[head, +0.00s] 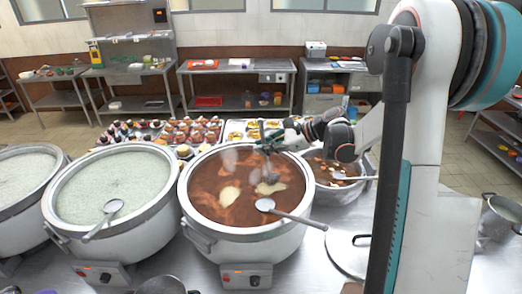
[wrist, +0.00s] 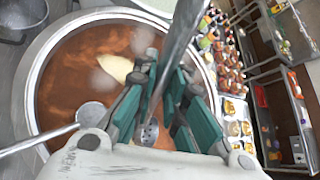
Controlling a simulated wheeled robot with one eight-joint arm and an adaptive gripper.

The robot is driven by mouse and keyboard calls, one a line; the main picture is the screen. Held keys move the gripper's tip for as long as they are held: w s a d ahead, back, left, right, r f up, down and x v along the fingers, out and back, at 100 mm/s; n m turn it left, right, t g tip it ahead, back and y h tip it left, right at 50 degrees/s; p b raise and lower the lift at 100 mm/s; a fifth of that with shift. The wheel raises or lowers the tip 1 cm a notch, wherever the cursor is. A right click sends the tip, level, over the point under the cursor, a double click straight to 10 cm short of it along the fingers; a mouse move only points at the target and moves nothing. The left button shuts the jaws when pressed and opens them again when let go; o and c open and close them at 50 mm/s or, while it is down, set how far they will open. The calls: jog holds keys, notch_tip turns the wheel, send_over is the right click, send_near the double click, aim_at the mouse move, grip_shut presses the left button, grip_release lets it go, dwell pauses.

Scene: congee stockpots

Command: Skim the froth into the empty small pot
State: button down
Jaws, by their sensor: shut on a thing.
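The large pot of brown broth (head: 186,200) stands in the middle of the head view. Pale froth (head: 230,195) floats on it in patches; one patch also shows in the wrist view (wrist: 116,67). My gripper (head: 268,142) is shut on the handle of a metal skimmer (wrist: 183,45), above the far right of this pot. The skimmer's perforated head hangs low over the broth near a froth patch; I cannot tell whether it touches. A small pot (head: 503,210) stands at the right edge, its inside mostly unclear. Another grey pot (wrist: 22,14) shows at the wrist view's top left.
A ladle (head: 265,204) lies across the broth pot's near right rim. Two large pots of pale congee (head: 115,190) stand left. A metal bowl (head: 335,190) with food and a ladle is close on the right. Condiment trays (head: 190,131) line the back.

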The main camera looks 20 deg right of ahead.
jog(key=s+a+f+n+t+h+b, duration=0.2)
jog(key=s+a+f+b, duration=0.4)
jog(key=f+b, duration=0.3)
notch_tip(320, 180, down, 2)
jog(key=shift+s+a+n, duration=0.3)
jog(key=shift+s, duration=0.25)
jog(key=shift+r, duration=0.1)
notch_tip(320, 180, up, 14)
jog(key=p, duration=1)
jog(key=shift+r, duration=0.2)
jog(key=shift+n+t+h+b, duration=0.4)
jog(key=shift+n+t+b, duration=0.3)
jog(key=shift+n+b, duration=0.1)
jog(key=shift+w, duration=0.15)
